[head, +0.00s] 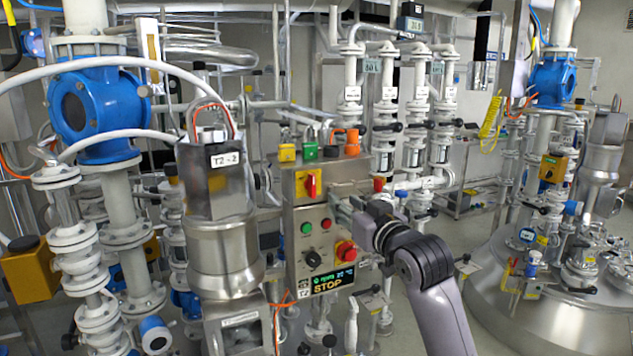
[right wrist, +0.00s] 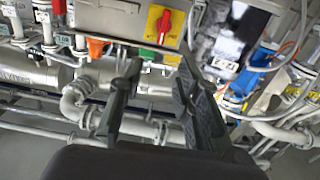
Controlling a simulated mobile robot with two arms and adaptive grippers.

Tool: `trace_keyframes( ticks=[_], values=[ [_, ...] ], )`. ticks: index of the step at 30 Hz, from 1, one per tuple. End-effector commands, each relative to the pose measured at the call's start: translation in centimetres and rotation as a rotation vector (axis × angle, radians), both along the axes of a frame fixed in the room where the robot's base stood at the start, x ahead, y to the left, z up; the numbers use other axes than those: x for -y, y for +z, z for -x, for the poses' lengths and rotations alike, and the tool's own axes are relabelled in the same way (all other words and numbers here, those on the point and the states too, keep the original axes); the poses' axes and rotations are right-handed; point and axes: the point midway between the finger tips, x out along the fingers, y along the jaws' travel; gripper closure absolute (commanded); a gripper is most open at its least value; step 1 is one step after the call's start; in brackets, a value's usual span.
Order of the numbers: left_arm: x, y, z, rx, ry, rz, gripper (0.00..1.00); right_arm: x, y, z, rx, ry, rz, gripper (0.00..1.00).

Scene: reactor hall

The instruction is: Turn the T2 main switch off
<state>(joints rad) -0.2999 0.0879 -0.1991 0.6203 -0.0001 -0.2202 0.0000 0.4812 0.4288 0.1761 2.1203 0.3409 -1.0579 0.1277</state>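The T2 main switch is a red handle on a yellow plate (head: 309,184), on the upper front of the steel control box (head: 297,222). Its handle looks upright. It also shows in the right wrist view, at the top middle (right wrist: 164,26). My right gripper (head: 345,209) is to the right of the switch and a little lower, by the box's right edge. In the right wrist view its two fingers (right wrist: 158,72) are apart with nothing between them, and the switch is beyond the tips, not touched. My left gripper is not in view.
A steel vessel head labelled T2-2 (head: 222,245) stands left of the box. White pipes and valves (head: 415,105) are behind. A large tank (head: 560,285) is at right.

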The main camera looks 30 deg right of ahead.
Motion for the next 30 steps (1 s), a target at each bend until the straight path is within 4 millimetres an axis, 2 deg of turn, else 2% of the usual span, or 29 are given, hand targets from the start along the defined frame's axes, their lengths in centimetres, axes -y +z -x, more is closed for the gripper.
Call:
trace_keyframes(
  ticks=[6,12,18,24,30],
  values=[
    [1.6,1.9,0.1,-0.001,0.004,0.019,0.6,0.2,0.4,-4.9,-0.003,0.002,-0.003,0.69],
    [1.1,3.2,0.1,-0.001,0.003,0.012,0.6,0.4,0.3,-9.1,-0.003,0.002,-0.003,0.69],
    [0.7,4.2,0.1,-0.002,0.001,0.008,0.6,0.6,0.2,-12.5,-0.002,0.002,-0.001,0.69],
    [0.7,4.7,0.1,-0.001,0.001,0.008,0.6,0.7,0.0,-14.3,-0.002,0.002,0.0,0.69],
    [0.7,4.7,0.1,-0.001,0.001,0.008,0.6,0.7,-0.1,-14.7,-0.001,0.002,0.001,0.69]
  ],
)
